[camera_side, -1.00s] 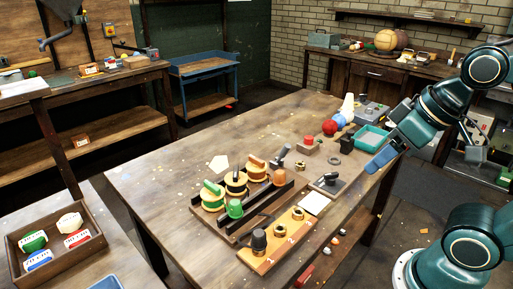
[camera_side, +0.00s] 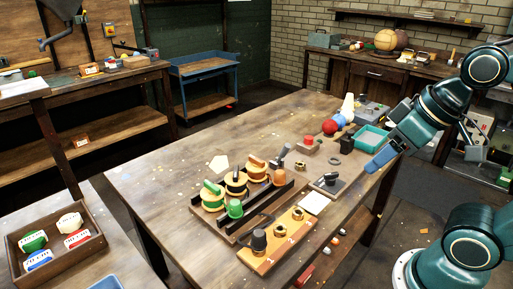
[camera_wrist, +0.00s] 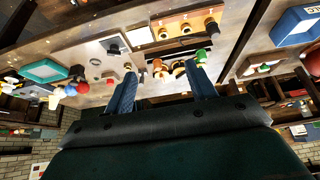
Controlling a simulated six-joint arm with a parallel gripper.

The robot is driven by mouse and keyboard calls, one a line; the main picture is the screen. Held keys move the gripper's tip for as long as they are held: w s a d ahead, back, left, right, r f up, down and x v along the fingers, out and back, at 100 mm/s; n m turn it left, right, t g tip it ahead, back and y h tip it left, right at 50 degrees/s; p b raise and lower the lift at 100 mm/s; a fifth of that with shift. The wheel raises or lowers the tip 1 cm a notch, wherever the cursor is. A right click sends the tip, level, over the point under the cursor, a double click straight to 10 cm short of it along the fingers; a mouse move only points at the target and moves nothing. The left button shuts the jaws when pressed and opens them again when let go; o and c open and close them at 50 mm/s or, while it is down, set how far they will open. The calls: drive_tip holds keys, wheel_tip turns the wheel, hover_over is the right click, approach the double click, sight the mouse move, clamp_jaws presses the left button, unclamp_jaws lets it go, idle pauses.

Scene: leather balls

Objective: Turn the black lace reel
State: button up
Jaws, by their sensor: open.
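My gripper (camera_side: 378,161) is at the table's right edge in the side view, well away from the reels. In the wrist view my gripper (camera_wrist: 160,73) is open with nothing between its blue fingers. The reels (camera_wrist: 178,70) appear small beyond the fingertips there, and their handles are hard to tell apart.
An orange board (camera_side: 268,258) with dark and brass knobs lies in front of the rack. Green (camera_side: 235,209) and orange (camera_side: 280,177) domed pieces stand beside the reels. A teal tray (camera_side: 371,138) and a red ball (camera_side: 330,127) are toward the back right.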

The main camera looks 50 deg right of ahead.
drive_tip(key=shift+o, duration=0.2)
drive_tip(key=o, duration=0.3)
drive_tip(key=shift+o, duration=0.5)
drive_tip(key=shift+w+r, duration=0.25)
drive_tip(key=shift+w, duration=0.05)
drive_tip(key=w+a+r+n+g, duration=0.1)
drive_tip(key=w+r+n, duration=0.1)
drive_tip(key=w, duration=0.7)
drive_tip(key=w+a+r+n+g, duration=0.1)
drive_tip(key=w+r+n+g, duration=0.15)
drive_tip(key=w, duration=0.55)
drive_tip(key=w+a+f+n+g, duration=0.1)
drive_tip(key=w+f, duration=0.3)
drive_tip(key=w, duration=0.5)
drive_tip(key=w+a+f+n+g, duration=0.1)
drive_tip(key=w+f+n, duration=0.2)
drive_tip(key=w, duration=0.6)
wheel_tip(320, 180, down, 2)
drive_tip(key=shift+w+a+f, duration=0.15)
drive_tip(key=shift+a, duration=0.25)
drive_tip(key=shift+f, duration=0.15)
